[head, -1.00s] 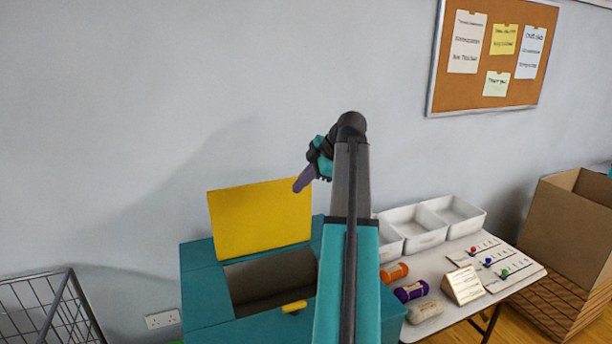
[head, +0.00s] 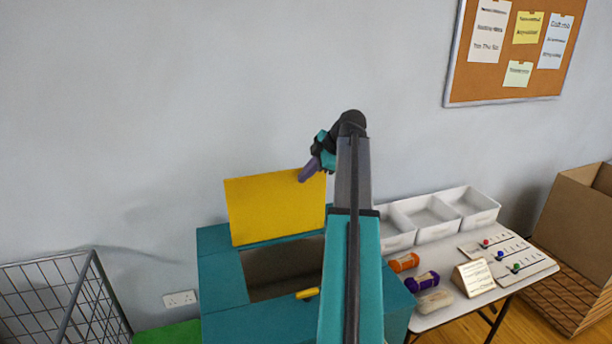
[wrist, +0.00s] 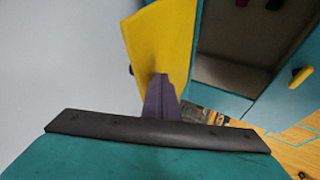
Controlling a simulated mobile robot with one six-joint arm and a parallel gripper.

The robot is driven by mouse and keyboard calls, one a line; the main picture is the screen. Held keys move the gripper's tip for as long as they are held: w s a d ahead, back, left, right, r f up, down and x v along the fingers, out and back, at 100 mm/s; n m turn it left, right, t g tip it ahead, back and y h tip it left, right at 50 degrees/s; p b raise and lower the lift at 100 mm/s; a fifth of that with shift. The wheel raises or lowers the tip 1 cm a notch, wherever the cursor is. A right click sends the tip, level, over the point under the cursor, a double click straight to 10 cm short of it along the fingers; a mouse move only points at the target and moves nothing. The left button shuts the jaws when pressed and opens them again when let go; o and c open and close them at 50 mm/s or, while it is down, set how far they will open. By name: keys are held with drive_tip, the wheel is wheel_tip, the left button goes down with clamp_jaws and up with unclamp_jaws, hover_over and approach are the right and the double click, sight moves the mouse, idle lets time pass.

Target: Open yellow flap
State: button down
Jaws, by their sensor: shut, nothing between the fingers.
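The yellow flap (head: 270,208) stands raised at the back of the teal box (head: 222,290), leaving the box's opening uncovered. A yellow handle (head: 307,293) sits at the front edge of the opening. My gripper (head: 308,172) is shut and empty at the flap's top right corner in the head view; I cannot tell if it touches. In the wrist view the purple fingers (wrist: 160,92) overlap the lower part of the yellow flap (wrist: 160,45), with the box's open inside (wrist: 225,72) to the right.
A white table holds a white divided tray (head: 425,220), an orange roll (head: 404,262), a purple roll (head: 422,282) and a small card stand (head: 474,278). A wire basket (head: 60,300) stands at left, a cardboard box (head: 575,235) at right.

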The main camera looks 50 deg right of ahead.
drive_tip(key=shift+w+d+b, duration=0.5)
drive_tip(key=shift+w, duration=0.45)
drive_tip(key=shift+w+d+b, duration=0.55)
drive_tip(key=shift+w, duration=0.35)
drive_tip(key=shift+w+d+b, duration=0.5)
drive_tip(key=shift+w, duration=0.45)
drive_tip(key=a+b+v, duration=0.1)
drive_tip(key=b+v, duration=0.1)
drive_tip(key=v, duration=1)
drive_tip(key=shift+d+r, duration=0.2)
drive_tip(key=shift+r, duration=0.2)
